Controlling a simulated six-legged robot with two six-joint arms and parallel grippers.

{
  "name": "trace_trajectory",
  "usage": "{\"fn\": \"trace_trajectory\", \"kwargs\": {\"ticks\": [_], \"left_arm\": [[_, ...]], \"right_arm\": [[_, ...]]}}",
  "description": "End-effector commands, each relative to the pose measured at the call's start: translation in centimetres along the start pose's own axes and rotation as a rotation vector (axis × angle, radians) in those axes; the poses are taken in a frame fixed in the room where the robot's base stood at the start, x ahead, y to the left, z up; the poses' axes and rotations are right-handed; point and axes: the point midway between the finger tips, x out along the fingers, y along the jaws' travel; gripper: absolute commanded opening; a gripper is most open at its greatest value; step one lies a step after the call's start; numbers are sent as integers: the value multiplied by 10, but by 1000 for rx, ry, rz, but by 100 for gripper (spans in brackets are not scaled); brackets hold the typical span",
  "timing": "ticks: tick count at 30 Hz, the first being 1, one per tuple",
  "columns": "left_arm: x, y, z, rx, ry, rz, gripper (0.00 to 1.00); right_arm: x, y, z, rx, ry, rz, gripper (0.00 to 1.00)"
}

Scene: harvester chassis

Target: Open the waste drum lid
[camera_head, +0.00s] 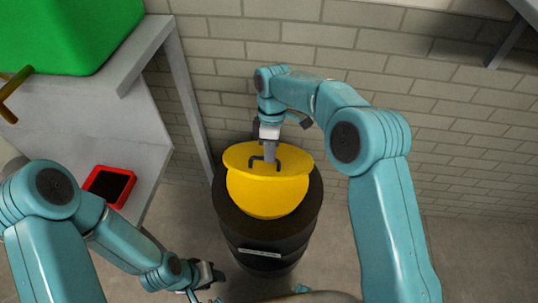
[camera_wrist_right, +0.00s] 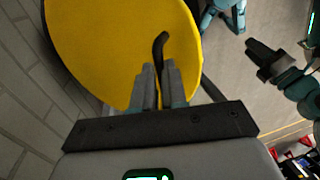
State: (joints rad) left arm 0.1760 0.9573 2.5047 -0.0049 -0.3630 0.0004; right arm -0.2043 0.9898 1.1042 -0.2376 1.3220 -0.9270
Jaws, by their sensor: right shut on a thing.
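The waste drum (camera_head: 265,245) is black and stands upright on the floor by the wall. Its yellow lid (camera_head: 240,155) has a flat round top with a dark bar handle (camera_head: 256,159); a rounded yellow part shows below the top at the front. My right gripper (camera_head: 270,156) reaches down from behind and is shut on the handle. In the right wrist view the fingers (camera_wrist_right: 158,75) close around the dark handle (camera_wrist_right: 159,45) over the yellow lid (camera_wrist_right: 110,45). My left gripper (camera_head: 207,277) hangs low left of the drum, apart from it; its jaw state is unclear.
A grey bench (camera_head: 95,95) at the left holds a green box (camera_head: 70,30). A red-rimmed tray (camera_head: 108,186) lies on its lower shelf. A brick wall (camera_head: 440,110) stands close behind the drum. Floor to the drum's right looks clear.

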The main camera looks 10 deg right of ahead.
Motion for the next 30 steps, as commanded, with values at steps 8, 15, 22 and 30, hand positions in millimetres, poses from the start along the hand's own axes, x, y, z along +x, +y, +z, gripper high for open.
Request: {"fn": "trace_trajectory", "kwargs": {"ticks": [8, 15, 22, 30], "left_arm": [[-15, 6, 0, 0, 0, 0, 43], [-15, 5, 0, 0, 0, 0, 43], [-15, 5, 0, 0, -1, 0, 43], [-15, 6, 0, 0, 0, 0, 43]], "right_arm": [[-8, 20, 2, 5, 3, 26, 0], [-7, 21, 3, 5, 3, 26, 0], [-7, 21, 3, 5, 2, 27, 31], [-9, 20, 3, 5, 2, 28, 38]]}}
